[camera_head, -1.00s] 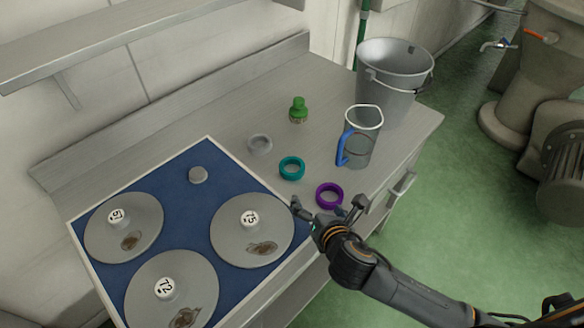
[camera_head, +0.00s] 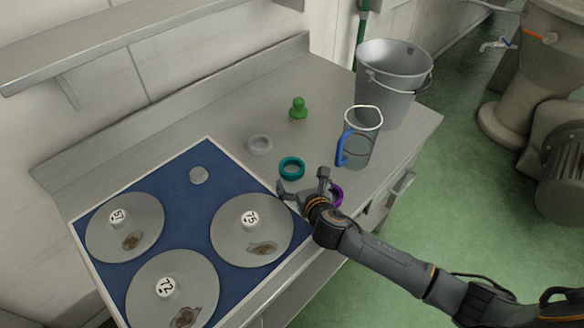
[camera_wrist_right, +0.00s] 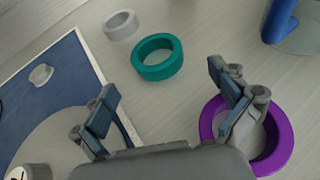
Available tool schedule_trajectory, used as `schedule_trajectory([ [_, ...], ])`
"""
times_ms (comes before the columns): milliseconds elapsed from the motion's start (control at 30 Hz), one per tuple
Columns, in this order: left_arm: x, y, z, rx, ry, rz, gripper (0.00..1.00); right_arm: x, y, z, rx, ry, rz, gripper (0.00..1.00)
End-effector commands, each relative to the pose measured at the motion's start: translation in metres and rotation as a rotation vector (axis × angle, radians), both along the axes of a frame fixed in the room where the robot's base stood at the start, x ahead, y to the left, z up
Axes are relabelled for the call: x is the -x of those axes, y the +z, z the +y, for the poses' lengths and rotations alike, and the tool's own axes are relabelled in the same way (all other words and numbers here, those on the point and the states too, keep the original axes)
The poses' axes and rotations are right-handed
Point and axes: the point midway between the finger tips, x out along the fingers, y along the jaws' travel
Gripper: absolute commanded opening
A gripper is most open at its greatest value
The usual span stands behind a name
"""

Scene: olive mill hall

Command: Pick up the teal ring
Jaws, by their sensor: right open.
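The teal ring (camera_head: 292,161) lies flat on the metal bench, between the grey ring and the purple ring. In the right wrist view the teal ring (camera_wrist_right: 147,57) lies ahead of the fingers, a little beyond the gap between them. My right gripper (camera_head: 303,183) is open and empty, just in front of the teal ring and apart from it. It partly covers the purple ring (camera_head: 336,192). In the right wrist view my right gripper (camera_wrist_right: 168,97) has its right finger over the purple ring (camera_wrist_right: 282,140). My left gripper is not in view.
A grey ring (camera_head: 260,143) and a green stopper-like piece (camera_head: 298,112) stand behind. A clear jug (camera_head: 362,140) with a blue handle and a metal bucket (camera_head: 391,88) are to the right. A blue board (camera_head: 176,190) with several numbered discs lies left.

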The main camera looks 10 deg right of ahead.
Motion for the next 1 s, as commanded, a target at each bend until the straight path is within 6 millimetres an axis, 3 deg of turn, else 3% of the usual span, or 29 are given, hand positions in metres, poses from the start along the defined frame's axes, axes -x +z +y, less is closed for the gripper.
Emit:
schedule_trajectory([
  [300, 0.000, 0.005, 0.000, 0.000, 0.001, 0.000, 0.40, -0.038, -0.013, 0.007, -0.001, -0.002, 0.000, 0.98],
  [600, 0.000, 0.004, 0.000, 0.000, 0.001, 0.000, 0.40, -0.041, -0.014, 0.007, -0.001, 0.000, 0.000, 0.96],
  [900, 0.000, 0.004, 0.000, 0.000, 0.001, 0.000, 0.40, -0.040, -0.015, 0.007, -0.001, 0.000, 0.000, 0.35],
  [1000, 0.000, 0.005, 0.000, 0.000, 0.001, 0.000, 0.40, -0.041, -0.014, 0.007, -0.001, 0.000, -0.001, 0.33],
])
